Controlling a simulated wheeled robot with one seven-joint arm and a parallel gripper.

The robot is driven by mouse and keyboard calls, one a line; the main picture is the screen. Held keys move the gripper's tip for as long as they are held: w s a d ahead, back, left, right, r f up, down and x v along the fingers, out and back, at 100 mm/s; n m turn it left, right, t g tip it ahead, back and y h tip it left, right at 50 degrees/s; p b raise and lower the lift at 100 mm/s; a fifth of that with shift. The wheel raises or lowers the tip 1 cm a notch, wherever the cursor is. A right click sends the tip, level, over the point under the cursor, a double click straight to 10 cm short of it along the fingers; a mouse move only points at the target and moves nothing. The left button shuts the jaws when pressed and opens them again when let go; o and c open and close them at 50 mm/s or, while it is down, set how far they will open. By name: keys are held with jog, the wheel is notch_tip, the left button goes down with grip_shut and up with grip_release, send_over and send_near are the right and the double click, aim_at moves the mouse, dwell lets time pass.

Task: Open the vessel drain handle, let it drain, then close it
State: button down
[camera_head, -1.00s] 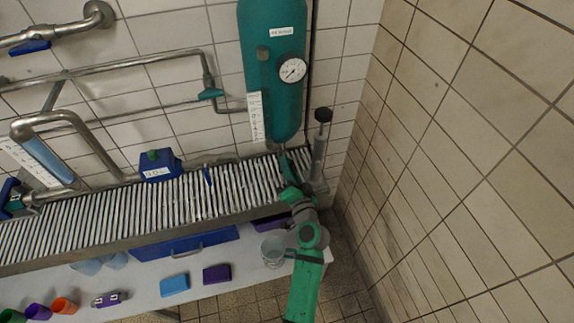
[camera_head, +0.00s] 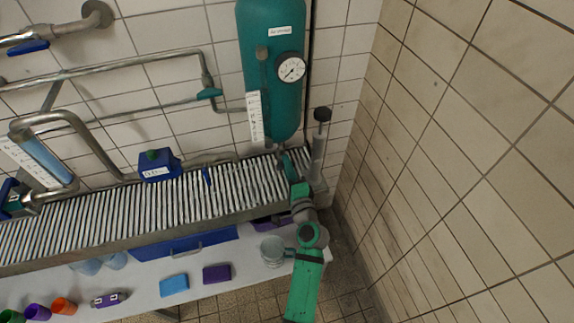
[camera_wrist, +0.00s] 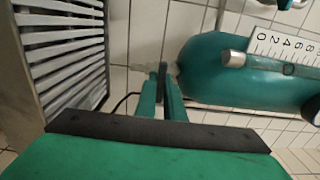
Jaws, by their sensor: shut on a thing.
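The teal vessel (camera_head: 272,70) hangs on the tiled wall, with a round gauge (camera_head: 291,68) and a white ruled scale (camera_head: 255,118). In the wrist view the vessel (camera_wrist: 235,75) lies sideways, its lower end facing left toward my fingers. My gripper (camera_head: 284,160) is just below the vessel's bottom, above the slatted rack. In the wrist view my gripper (camera_wrist: 163,85) has two close, nearly parallel green fingers at the vessel's outlet. It is shut on the drain handle, which the fingers mostly hide. I cannot make out any flow.
The slatted metal rack (camera_head: 110,215) runs along the wall. A pump-like grey cylinder with a black knob (camera_head: 322,115) stands right of the vessel. A clear beaker (camera_head: 272,251), blue block (camera_head: 174,285) and purple block (camera_head: 216,273) are on the lower shelf. A tiled wall (camera_head: 450,150) closes the right side.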

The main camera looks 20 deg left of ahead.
jog(key=shift+f, duration=0.1)
dwell(0.4)
jog(key=c, duration=1.9)
grip_release()
jog(key=shift+o, duration=0.2)
jog(key=v, duration=1.1)
